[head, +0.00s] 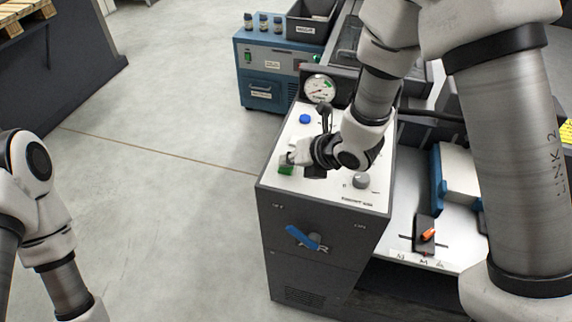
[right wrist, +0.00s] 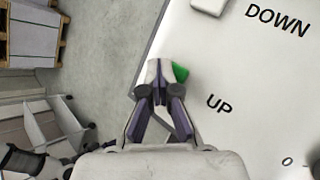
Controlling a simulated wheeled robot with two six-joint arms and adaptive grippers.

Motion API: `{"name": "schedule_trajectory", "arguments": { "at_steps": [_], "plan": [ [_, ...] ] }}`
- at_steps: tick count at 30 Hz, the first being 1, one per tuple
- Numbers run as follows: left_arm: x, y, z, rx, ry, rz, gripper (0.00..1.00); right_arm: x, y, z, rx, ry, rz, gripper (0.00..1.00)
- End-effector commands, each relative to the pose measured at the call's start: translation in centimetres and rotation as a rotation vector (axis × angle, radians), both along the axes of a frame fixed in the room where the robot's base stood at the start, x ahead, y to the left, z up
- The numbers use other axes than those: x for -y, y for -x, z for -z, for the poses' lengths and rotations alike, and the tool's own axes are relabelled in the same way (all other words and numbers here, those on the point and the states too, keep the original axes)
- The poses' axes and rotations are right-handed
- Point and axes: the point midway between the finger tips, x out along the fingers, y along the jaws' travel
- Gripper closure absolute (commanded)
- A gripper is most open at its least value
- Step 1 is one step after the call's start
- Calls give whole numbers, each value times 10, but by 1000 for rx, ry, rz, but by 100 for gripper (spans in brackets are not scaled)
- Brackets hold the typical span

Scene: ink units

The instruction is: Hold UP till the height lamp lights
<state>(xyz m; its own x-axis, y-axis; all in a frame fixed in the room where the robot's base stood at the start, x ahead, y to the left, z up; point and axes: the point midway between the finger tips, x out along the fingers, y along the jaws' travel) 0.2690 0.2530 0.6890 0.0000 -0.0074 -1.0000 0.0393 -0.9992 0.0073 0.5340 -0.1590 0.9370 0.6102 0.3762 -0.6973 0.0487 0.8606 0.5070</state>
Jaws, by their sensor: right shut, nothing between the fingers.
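The white control panel (head: 335,190) tops a dark grey cabinet. My right gripper (head: 290,158) is shut and empty, with its fingertips at the green UP button (head: 286,170). In the right wrist view the shut fingertips (right wrist: 160,72) cover most of the green button (right wrist: 181,72), leaving a green corner beside them. I cannot tell whether it is pressed in. The label UP (right wrist: 219,104) is close by. A grey button (right wrist: 210,5) is by the label DOWN. I cannot pick out the height lamp for certain. My left gripper is out of view.
A round gauge (head: 319,89) stands behind the panel, near a blue round button or lamp (head: 305,118). A grey knob (head: 361,181) is at the panel's front. Open floor (head: 170,190) is to the left.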

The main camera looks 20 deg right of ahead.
Motion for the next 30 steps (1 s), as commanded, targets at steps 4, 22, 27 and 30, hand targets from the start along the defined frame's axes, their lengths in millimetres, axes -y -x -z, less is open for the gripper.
{"name": "schedule_trajectory", "arguments": {
  "at_steps": [4,22,27,30],
  "plan": [
    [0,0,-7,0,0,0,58,0,0,-11,1,1,0,100],
    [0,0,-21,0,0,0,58,0,0,-31,1,0,1,100],
    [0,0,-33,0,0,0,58,0,0,-49,2,0,-1,100],
    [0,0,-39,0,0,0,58,0,0,-59,1,-1,0,100]
  ]
}}
